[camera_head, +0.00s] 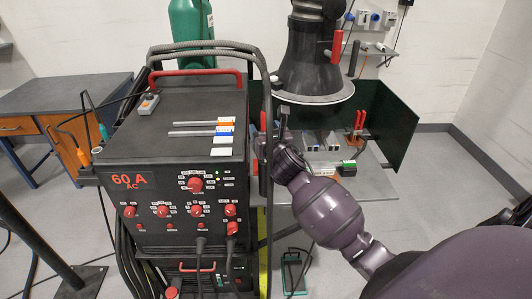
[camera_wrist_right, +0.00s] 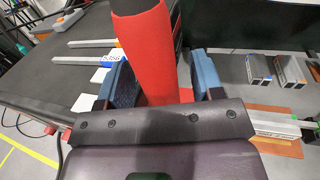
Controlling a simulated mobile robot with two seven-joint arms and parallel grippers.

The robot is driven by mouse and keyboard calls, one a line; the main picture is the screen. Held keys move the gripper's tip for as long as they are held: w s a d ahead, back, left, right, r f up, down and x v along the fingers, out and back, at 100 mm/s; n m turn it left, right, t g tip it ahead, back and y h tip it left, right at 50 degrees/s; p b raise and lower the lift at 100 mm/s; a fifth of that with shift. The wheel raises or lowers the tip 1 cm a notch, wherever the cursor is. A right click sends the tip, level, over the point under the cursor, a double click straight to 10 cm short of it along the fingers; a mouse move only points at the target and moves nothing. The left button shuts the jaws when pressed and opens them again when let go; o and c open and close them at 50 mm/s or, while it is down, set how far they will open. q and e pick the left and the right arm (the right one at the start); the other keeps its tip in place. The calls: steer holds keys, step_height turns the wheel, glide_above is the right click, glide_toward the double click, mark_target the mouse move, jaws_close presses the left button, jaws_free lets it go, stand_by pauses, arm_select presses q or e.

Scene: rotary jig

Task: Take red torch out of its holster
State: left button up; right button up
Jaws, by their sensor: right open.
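The red torch (camera_wrist_right: 153,55) has a red grip and a black upper part. In the right wrist view it stands between the blue-grey fingers of my right gripper (camera_wrist_right: 163,85), which are apart on either side of it. In the head view the torch (camera_head: 263,121) shows as a small red patch at the right side of the welding machine, and my right gripper (camera_head: 270,140) is beside it. The gripper partly hides the torch, and I cannot make out the holster. My left gripper is in neither view.
The black welding machine (camera_head: 165,125) with grey cables stands left of my right arm. A black extraction hood (camera_head: 315,65) hangs above the bench (camera_head: 375,185), which holds metal blocks and red clamps. A dark screen stands behind. Floor is free at the right.

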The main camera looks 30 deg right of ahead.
steer(key=shift+w+d, duration=0.25)
steer(key=shift+w, duration=0.4)
steer(key=shift+c, duration=0.2)
steer(key=c, duration=1)
steer(key=shift+o, duration=0.2)
steer(key=shift+r, duration=0.1)
step_height(320, 180, up, 20)
steer(key=p, duration=0.2)
